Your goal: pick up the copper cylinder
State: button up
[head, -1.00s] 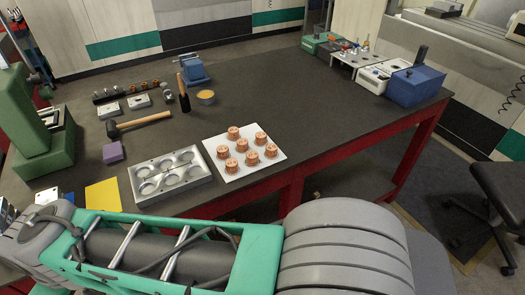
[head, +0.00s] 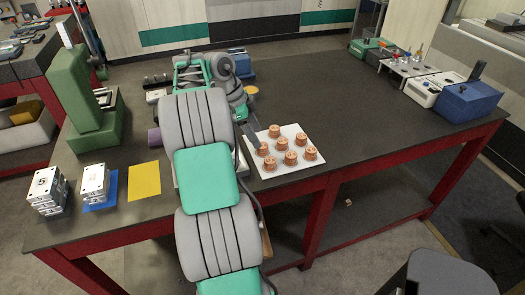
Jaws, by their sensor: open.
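Several copper cylinders (head: 282,144) stand upright in rows on a white square plate (head: 259,174) near the table's front edge. I cannot tell which one the task means. My arm reaches over the table, and my gripper (head: 250,133) is just left of the plate, beside the leftmost cylinders. Its dark finger points down toward the plate's left edge, and my arm partly hides it. It is open, and no cylinder shows in it. The gap between its tips and the nearest cylinder is hard to judge.
My arm hides most of the grey mould tray left of the plate. A green press (head: 85,95), a yellow sheet (head: 144,179) and stacked metal mould blocks (head: 48,190) stand at left. A blue box (head: 467,102) stands at far right. The dark table (head: 350,110) is clear right of the plate.

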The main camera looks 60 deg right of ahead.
aim_at(262, 149)
jog(key=x, duration=0.3)
jog(key=b+x, duration=0.1)
jog(key=x, duration=0.1)
jog(key=shift+w+d+f, duration=0.15)
jog(key=shift+w+f, duration=0.1)
jog(key=shift+f, duration=0.05)
jog(key=shift+c, duration=0.2)
grip_shut()
jog(key=shift+r, duration=0.1)
